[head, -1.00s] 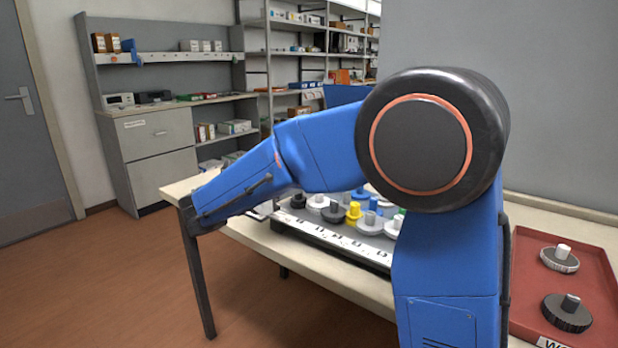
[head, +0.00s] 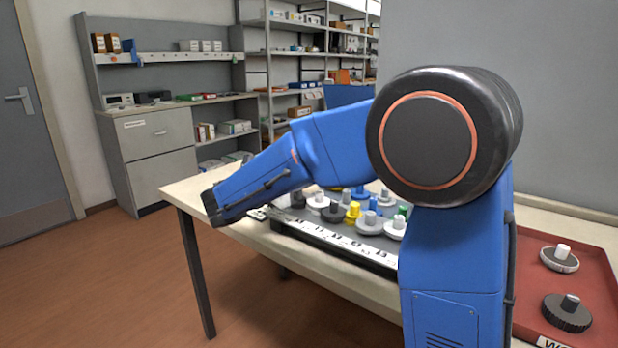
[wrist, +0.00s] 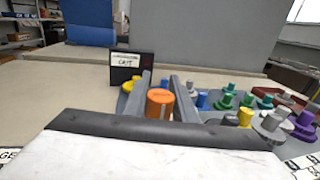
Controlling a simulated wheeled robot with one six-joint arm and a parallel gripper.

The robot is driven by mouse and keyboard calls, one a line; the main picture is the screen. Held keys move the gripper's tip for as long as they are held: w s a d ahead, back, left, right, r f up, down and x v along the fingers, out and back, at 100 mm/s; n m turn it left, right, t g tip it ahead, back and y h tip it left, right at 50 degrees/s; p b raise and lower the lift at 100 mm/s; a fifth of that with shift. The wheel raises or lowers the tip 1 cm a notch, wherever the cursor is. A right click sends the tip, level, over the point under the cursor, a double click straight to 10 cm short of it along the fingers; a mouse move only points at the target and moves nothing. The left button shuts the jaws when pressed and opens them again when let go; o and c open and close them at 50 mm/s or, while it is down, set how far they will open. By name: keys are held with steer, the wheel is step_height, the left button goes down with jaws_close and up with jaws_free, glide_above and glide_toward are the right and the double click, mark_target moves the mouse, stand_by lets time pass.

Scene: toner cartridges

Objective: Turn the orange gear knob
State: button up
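The orange gear knob (wrist: 160,104) stands upright in the wrist view, with a short round body and a flat top. My gripper (wrist: 161,76) has its two grey fingers apart, one on each side of the knob in the picture. Small gaps or contact at the knob's sides cannot be told. The knob's lower part is hidden by my gripper's body. In the head view my blue arm covers part of the table, and neither my gripper nor the orange knob can be made out there.
A black sign (wrist: 132,68) stands behind the fingers. Several blue, green, purple and yellow knobs (wrist: 245,117) crowd to the right. In the head view the board of knobs (head: 340,244) lies on the table (head: 190,190), with a red tray (head: 590,245) at the right.

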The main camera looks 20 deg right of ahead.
steer(key=shift+n+t+y, duration=0.3)
steer(key=shift+t, duration=0.1)
steer(key=n+t, duration=0.1)
steer(key=n+t+y, duration=0.1)
steer(key=t+y, duration=0.1)
steer(key=shift+w+a+n+t, duration=0.25)
steer(key=shift+w+n+t, duration=0.05)
steer(key=shift+w+n, duration=0.1)
steer(key=n+t+y, duration=0.2)
steer(key=y, duration=0.1)
steer(key=a+n+t+y, duration=0.1)
steer(key=y, duration=0.1)
steer(key=shift+w+n+t, duration=0.35)
steer(key=shift+n+t, duration=0.05)
steer(key=n+y, duration=0.1)
steer(key=y, duration=0.1)
steer(key=n+t+y, duration=0.1)
steer(key=a+n+t+y, duration=0.1)
steer(key=y, duration=0.1)
steer(key=shift+w+a+n+y, duration=0.1)
steer(key=shift+w+n+y, duration=0.2)
steer(key=shift+n, duration=0.1)
steer(key=shift+a+n+y, duration=0.2)
steer(key=shift+n+y, duration=0.3)
steer(key=shift+y, duration=0.3)
steer(key=shift+a+n+y, duration=0.15)
steer(key=shift+n+y, duration=0.35)
steer(key=shift+y, duration=0.3)
